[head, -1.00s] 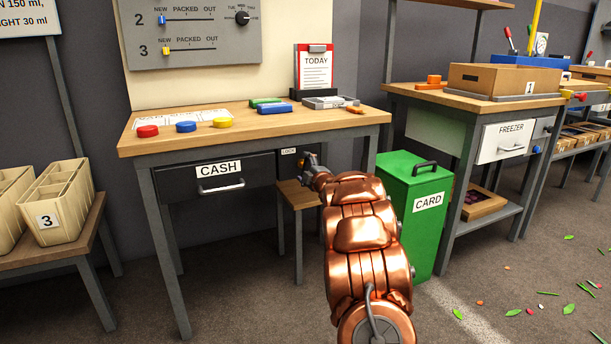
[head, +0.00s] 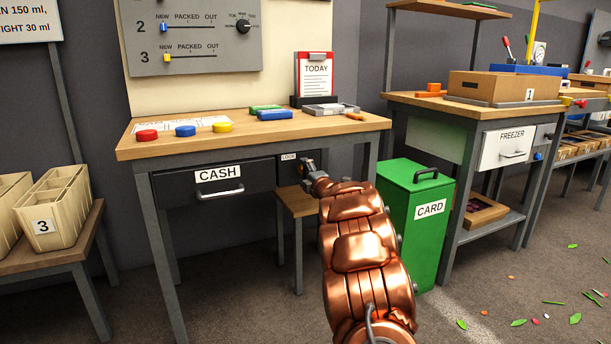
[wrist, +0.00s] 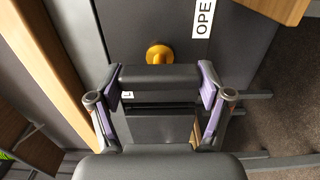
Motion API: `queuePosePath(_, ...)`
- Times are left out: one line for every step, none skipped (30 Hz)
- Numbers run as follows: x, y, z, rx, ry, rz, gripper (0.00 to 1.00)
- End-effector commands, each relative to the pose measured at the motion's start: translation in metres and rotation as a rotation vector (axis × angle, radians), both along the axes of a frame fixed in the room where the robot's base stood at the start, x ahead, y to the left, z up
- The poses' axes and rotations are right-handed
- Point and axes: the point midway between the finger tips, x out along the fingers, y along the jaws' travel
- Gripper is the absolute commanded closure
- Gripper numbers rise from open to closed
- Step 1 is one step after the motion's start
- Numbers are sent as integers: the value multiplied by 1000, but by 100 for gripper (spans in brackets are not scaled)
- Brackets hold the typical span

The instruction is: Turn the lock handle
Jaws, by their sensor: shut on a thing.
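The lock handle is a dark grey bar (wrist: 160,78) in front of an orange-yellow knob (wrist: 159,54) in the wrist view. My gripper (wrist: 160,92) is shut on the bar, with one purple-padded finger at each end. In the head view my gripper (head: 307,167) is at the lock panel under the tabletop, beside the LOCK label (head: 288,157), and hides the handle there. A label reading "OPE", cut off by the edge (wrist: 203,18), is right of the knob in the wrist view.
The cash drawer (head: 215,186) is left of the lock, under the wooden table (head: 130,147). A green CARD bin (head: 413,175) stands close on the right of my arm. A small wooden stool (head: 300,205) is beneath the lock.

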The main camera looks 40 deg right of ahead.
Motion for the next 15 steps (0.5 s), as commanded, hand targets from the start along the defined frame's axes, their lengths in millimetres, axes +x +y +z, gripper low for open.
queuePosePath(0, 0, -1, -1, 3, 0, 57)
queuePosePath(0, 0, -1, -1, 3, 0, 21)
queuePosePath(0, 0, -1, -1, 3, 1, 17)
queuePosePath(0, 0, -1, -1, 3, 1, 14)
queuePosePath(0, 0, -1, -1, 3, 1, 11)
queuePosePath(0, 0, -1, -2, 2, 1, 6)
queuePosePath(0, 0, -1, -1, 1, 1, 3)
queuePosePath(0, 0, -1, -1, 1, 1, 0)
queuePosePath(0, 0, -1, -1, 1, 1, 0)
queuePosePath(0, 0, 0, -1, 1, 0, 0)
queuePosePath(0, 0, 0, -1, 1, 1, 0)
queuePosePath(0, 0, 0, 0, 1, 1, 0)
queuePosePath(0, 0, 0, 0, 1, 1, 0)
queuePosePath(0, 0, 0, 0, 0, 1, 0)
queuePosePath(0, 0, 0, 0, 0, 0, 0)
